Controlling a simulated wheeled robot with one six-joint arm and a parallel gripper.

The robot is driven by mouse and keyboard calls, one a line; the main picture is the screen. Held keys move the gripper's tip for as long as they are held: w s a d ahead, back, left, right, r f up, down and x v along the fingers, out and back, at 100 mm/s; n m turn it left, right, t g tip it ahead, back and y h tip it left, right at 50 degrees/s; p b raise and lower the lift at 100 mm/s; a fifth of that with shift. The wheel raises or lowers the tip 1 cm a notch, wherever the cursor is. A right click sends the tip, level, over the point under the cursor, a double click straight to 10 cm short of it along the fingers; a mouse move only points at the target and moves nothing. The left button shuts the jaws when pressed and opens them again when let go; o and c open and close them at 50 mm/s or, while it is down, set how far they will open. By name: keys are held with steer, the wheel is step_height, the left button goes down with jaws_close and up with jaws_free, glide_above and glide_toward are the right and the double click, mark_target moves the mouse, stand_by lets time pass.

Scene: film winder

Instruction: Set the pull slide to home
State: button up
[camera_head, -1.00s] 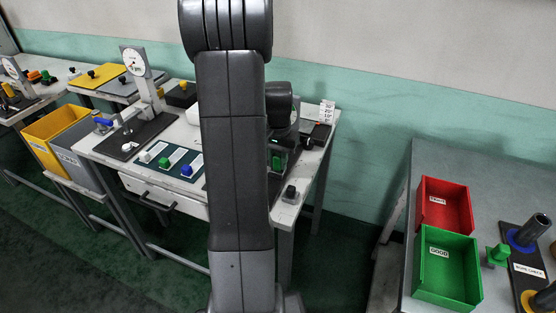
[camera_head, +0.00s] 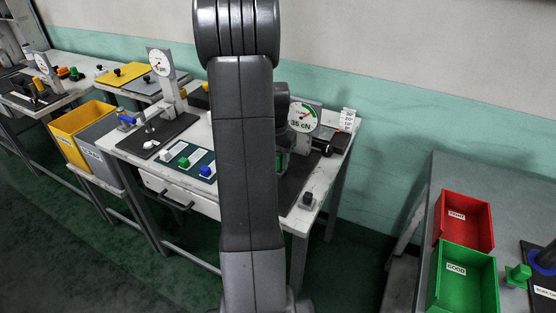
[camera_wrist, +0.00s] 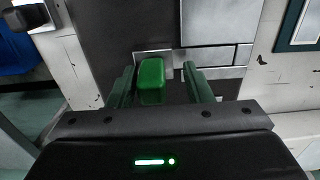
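A green block (camera_wrist: 151,76), which looks like the slide's handle, stands in the wrist view beside a pale metal strip (camera_wrist: 205,55) on a dark base (camera_wrist: 135,25). My gripper (camera_wrist: 160,78) is open, with one finger on each side of the green block. The block is nearer the left finger; whether it touches is unclear. In the head view my arm hides most of the slide station, and only a sliver of green (camera_head: 280,161) shows beside the arm. A dial gauge (camera_head: 303,117) marked 35 cN stands behind my wrist.
The white bench (camera_head: 165,160) also carries blue, green and white knobs (camera_head: 184,162) on a dark panel. A black-topped knob (camera_head: 307,199) sits near its right corner. Red (camera_head: 464,220) and green (camera_head: 465,275) bins stand on the grey table at right.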

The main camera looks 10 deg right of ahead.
steer(key=shift+d, duration=0.1)
step_height(320, 180, up, 14)
stand_by(0.5)
steer(key=shift+f, duration=0.15)
step_height(320, 180, down, 14)
steer(key=shift+s+r, duration=0.1)
steer(key=shift+s+d, duration=0.2)
steer(key=shift+d, duration=0.1)
stand_by(0.4)
